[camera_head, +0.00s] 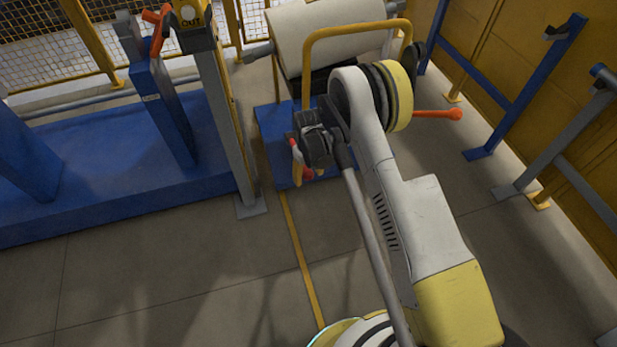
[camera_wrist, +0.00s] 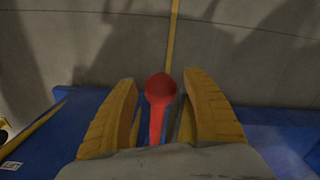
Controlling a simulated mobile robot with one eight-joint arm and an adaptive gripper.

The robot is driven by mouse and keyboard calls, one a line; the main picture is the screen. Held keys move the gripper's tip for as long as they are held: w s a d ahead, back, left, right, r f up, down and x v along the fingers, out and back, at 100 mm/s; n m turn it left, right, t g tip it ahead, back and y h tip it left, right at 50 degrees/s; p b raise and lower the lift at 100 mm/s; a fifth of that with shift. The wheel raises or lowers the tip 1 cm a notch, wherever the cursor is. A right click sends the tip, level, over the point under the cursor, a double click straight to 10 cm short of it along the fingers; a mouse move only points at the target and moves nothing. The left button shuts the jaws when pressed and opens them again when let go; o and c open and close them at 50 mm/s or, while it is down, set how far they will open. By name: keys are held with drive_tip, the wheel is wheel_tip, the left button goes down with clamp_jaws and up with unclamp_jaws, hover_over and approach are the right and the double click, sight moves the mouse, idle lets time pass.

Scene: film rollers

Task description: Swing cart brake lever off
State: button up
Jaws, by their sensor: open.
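A red lever with a round knob (camera_wrist: 159,90) stands between the two yellow fingers of my gripper (camera_wrist: 160,79) in the wrist view. The fingers are apart, with a visible gap on each side of the lever. In the head view my gripper (camera_head: 298,164) is at the front of the cart (camera_head: 274,127), which has a blue base. A small red-orange part of the lever (camera_head: 308,174) shows beside the fingers. The lever's lower end is hidden in the wrist view by the gripper body.
The cart carries a pale roll (camera_head: 308,35) behind a yellow bar frame (camera_head: 307,75). Another orange lever (camera_head: 437,114) sticks out at the right, beyond my arm. A blue machine base (camera_head: 110,165) stands left; blue and grey posts (camera_head: 533,80) stand right. Floor in front is clear.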

clamp_jaws()
drive_tip(key=shift+r, duration=0.1)
